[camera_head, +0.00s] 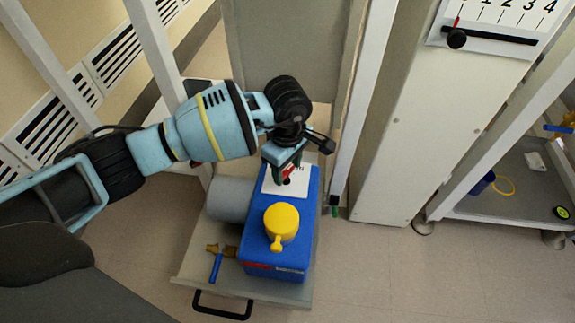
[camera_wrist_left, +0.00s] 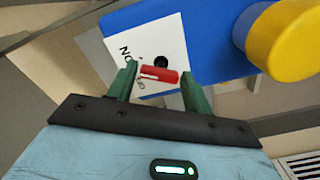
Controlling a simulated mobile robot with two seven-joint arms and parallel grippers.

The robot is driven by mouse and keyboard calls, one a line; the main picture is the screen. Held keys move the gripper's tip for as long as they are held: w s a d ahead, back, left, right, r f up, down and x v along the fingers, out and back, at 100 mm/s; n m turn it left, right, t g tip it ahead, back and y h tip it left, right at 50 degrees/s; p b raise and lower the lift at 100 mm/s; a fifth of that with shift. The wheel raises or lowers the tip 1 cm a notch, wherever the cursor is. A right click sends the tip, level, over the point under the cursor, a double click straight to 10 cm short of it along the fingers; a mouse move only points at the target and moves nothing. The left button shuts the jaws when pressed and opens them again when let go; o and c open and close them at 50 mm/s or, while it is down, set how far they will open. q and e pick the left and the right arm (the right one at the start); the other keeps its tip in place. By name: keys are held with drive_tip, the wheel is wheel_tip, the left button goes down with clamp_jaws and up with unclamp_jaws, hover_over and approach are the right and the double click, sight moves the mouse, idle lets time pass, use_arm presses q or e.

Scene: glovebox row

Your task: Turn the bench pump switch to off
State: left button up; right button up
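The bench pump (camera_head: 255,235) is a blue box with a yellow cap (camera_head: 281,222) on top, standing on a low cart. Its white switch plate (camera_head: 297,184) is at the far end, partly hidden by my left gripper (camera_head: 286,176). In the left wrist view, the red switch lever (camera_wrist_left: 158,74) lies crosswise between the green fingertips of the left gripper (camera_wrist_left: 160,84). The fingers are apart, with the lever's ends close to them; contact is hard to tell. "ON" is readable on the plate (camera_wrist_left: 150,48); another mark is partly hidden. My right gripper is not in view.
The cart (camera_head: 190,262) has a black handle (camera_head: 222,307) and carries a grey cylinder (camera_head: 230,198) and a blue-handled tool (camera_head: 216,264). A shelf (camera_head: 510,190) holds small items. Floor at lower right is clear.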

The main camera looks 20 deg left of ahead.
use_arm(q)
drive_tip(key=c, duration=0.6)
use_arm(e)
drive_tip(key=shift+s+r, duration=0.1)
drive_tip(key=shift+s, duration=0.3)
use_arm(q)
drive_tip(key=shift+n+p, duration=0.3)
drive_tip(key=shift+p, duration=0.1)
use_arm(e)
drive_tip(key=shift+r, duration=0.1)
use_arm(q)
drive_tip(key=shift+r+n+p, duration=0.15)
drive_tip(key=shift+n+p, duration=0.65)
drive_tip(key=shift+p, duration=0.15)
drive_tip(key=shift+w+n+p, duration=0.1)
drive_tip(key=shift+n+p, duration=1.35)
drive_tip(key=shift+n, duration=0.45)
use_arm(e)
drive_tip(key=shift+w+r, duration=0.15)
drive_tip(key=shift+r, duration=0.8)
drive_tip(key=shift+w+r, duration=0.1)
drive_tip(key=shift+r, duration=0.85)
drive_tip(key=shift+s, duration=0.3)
use_arm(q)
drive_tip(key=o, duration=1)
